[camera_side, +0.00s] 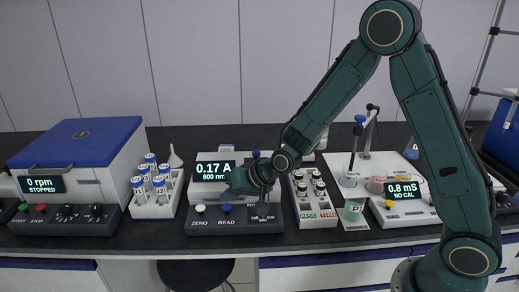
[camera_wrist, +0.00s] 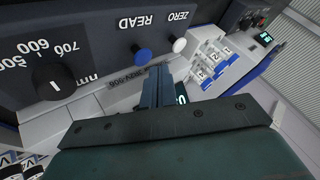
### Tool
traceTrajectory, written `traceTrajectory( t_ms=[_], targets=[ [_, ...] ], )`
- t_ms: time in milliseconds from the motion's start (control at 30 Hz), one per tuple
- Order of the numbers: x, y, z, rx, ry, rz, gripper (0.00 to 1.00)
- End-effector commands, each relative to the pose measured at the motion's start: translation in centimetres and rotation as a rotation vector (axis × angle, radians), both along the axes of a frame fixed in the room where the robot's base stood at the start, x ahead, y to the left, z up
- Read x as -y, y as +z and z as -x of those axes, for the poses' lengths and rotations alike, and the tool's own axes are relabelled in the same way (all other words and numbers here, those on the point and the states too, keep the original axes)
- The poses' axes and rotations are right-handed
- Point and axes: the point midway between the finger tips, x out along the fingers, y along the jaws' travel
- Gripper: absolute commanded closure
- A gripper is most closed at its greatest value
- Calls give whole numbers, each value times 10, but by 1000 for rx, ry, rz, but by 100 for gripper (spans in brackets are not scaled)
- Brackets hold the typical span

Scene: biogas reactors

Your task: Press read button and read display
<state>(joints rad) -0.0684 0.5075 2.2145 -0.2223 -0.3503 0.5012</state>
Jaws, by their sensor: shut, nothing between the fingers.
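The spectrophotometer (camera_side: 285,226) stands mid-bench with a dark sloped front panel. Its display (camera_side: 214,171) is lit and reads 0.17 A, 600 nm. The blue READ button (camera_side: 226,208) is right of the white ZERO button (camera_side: 200,209). In the wrist view, upside down, the READ button (camera_wrist: 141,53) and ZERO button (camera_wrist: 179,45) show plainly. My gripper (camera_side: 262,212) is shut and empty, over the right part of the panel. In the wrist view its fingertips (camera_wrist: 157,74) appear close to the READ button but apart from it. The fingers partly cover the display there.
A wavelength dial (camera_wrist: 52,77) is on the same panel. A rack of vials (camera_side: 156,207) and a centrifuge (camera_side: 75,160) stand left.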

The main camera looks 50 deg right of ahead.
Motion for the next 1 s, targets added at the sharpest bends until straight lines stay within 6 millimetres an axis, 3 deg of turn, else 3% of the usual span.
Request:
traceTrajectory(
  t_ms=[233,1000],
  targets=[
    [0,5,0,1,0,0,100],
    [0,50,0,1,-1,0,100]
  ],
)
